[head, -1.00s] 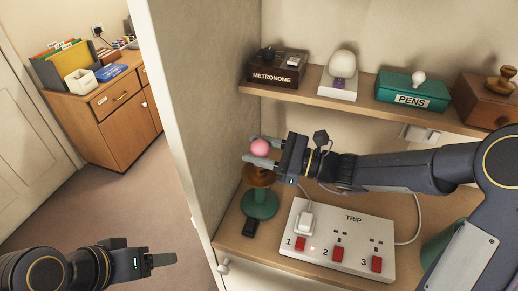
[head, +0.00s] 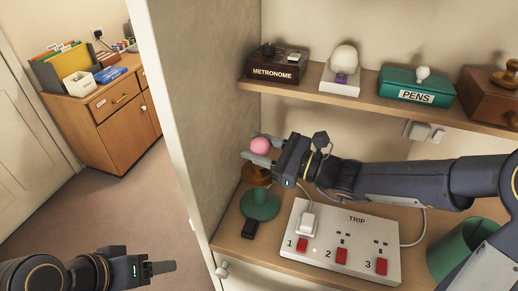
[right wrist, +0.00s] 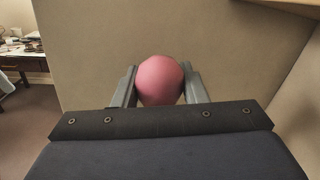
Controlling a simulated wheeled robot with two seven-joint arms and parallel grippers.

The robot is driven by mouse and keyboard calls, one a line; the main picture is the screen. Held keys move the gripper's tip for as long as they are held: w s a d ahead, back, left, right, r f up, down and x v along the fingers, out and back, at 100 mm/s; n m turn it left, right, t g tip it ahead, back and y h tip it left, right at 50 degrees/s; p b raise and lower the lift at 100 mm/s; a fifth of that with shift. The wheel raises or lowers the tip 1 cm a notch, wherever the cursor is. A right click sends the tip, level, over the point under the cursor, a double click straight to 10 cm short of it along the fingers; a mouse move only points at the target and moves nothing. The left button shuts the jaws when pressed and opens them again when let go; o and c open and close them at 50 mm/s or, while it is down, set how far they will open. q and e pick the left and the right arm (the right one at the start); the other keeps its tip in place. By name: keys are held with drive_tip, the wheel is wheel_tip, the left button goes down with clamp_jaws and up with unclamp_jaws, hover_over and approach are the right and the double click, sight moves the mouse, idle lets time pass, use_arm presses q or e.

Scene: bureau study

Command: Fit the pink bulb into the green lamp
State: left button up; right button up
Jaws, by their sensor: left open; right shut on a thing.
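The pink bulb (head: 261,145) is held between the fingers of my right gripper (head: 257,149), which is shut on it. The right wrist view shows the round pink bulb (right wrist: 160,80) between the two grey fingers. The green lamp (head: 260,206) stands at the left end of the lower shelf, with a brown upper part (head: 256,176). The bulb is above this upper part in the head view; the lamp's socket opening cannot be made out. My left gripper (head: 168,267) is open and empty, low at the left, outside the cabinet.
A white power strip marked TRIP (head: 345,235), with red switches and a plug, lies right of the lamp. A black object (head: 249,229) lies by the lamp's foot. The cabinet's side wall (head: 205,100) is close left. The upper shelf (head: 340,93) holds boxes and a white-domed thing.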

drive_tip(key=shift+m+t+h+b, duration=0.7)
drive_tip(key=shift+t+b, duration=0.5)
drive_tip(key=shift+b, duration=0.65)
drive_tip(key=shift+f+m+b, duration=0.1)
drive_tip(key=shift+m+b, duration=0.2)
drive_tip(key=shift+b, duration=0.45)
drive_tip(key=shift+m+t+h+b, duration=0.6)
drive_tip(key=shift+t+b, duration=0.4)
drive_tip(key=shift+b, duration=0.65)
drive_tip(key=shift+w+m+t+h+b, duration=0.1)
drive_tip(key=shift+m+t+h+b, duration=0.55)
drive_tip(key=shift+b, duration=2.05)
drive_tip(key=shift+t+h+b, duration=0.25)
drive_tip(key=shift+h+b, duration=0.1)
drive_tip(key=shift+b, duration=0.9)
